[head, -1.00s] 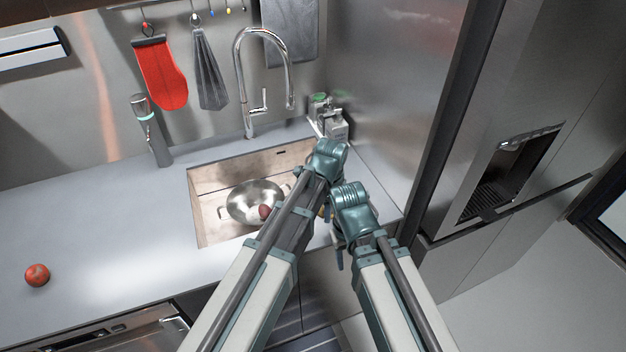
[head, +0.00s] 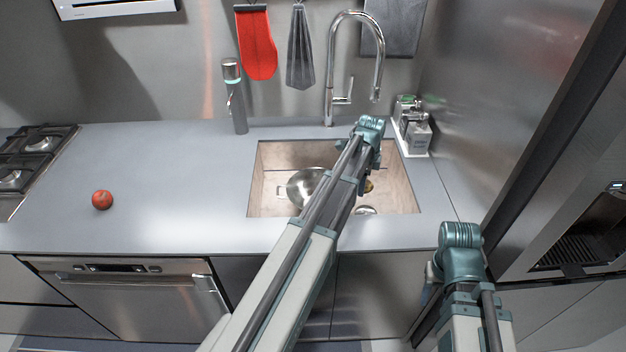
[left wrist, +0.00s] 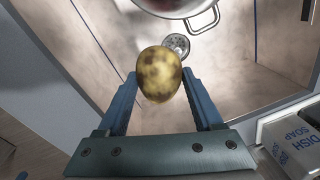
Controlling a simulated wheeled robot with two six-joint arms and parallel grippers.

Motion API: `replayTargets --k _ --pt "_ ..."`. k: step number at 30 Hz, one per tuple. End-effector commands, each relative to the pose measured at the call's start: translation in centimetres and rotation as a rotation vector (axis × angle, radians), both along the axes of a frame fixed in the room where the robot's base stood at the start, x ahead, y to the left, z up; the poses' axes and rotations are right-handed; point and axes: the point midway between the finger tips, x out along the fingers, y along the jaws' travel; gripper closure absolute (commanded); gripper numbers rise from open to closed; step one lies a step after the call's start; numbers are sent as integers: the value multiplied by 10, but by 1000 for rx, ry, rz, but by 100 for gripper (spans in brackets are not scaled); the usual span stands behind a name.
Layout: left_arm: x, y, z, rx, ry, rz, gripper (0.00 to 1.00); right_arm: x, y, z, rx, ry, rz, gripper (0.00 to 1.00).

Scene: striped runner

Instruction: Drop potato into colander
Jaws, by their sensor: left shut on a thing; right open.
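My left gripper (left wrist: 165,95) is shut on the potato (left wrist: 159,75), which is yellow-brown with dark patches. It holds the potato over the sink, to the right of the colander in the head view, where the potato (head: 368,187) shows partly behind my arm. The steel colander (head: 301,187) sits in the sink, its right part hidden by my left arm. Its rim and a handle show at the top of the left wrist view (left wrist: 172,8). My right gripper (head: 430,288) is open, low at the right in front of the counter; its fingers are mostly hidden.
The sink (head: 400,195) has a drain (left wrist: 177,45). A tall faucet (head: 331,75) stands behind it. Soap bottles (head: 416,130) stand at its right back corner. A red fruit (head: 102,200) lies on the clear counter at left. A tall steel panel bounds the right.

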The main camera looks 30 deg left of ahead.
Motion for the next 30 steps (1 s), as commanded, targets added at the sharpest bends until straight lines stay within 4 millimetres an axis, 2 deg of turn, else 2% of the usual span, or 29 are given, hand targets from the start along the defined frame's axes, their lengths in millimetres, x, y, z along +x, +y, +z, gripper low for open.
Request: replayTargets --k 1,6,9,12,15,18,25,30 --pt "8 31 -14 0 0 39 95 0 0 -14 0 0 0 50" --pt "12 110 -32 0 0 129 95 0 0 -32 0 0 0 50" --pt "11 144 -39 0 0 168 95 0 0 -39 0 0 0 50" --pt "9 168 -44 0 0 193 95 0 0 -44 0 0 -1 50" --pt "7 181 -46 0 0 208 95 0 0 -46 0 0 -1 50" --pt "6 187 -46 1 0 214 95 0 0 -46 0 0 -1 50" --pt "5 187 -49 1 0 214 95 0 0 -49 0 0 -1 50" --pt "5 187 -61 1 0 214 95 0 0 -61 0 0 -1 50"
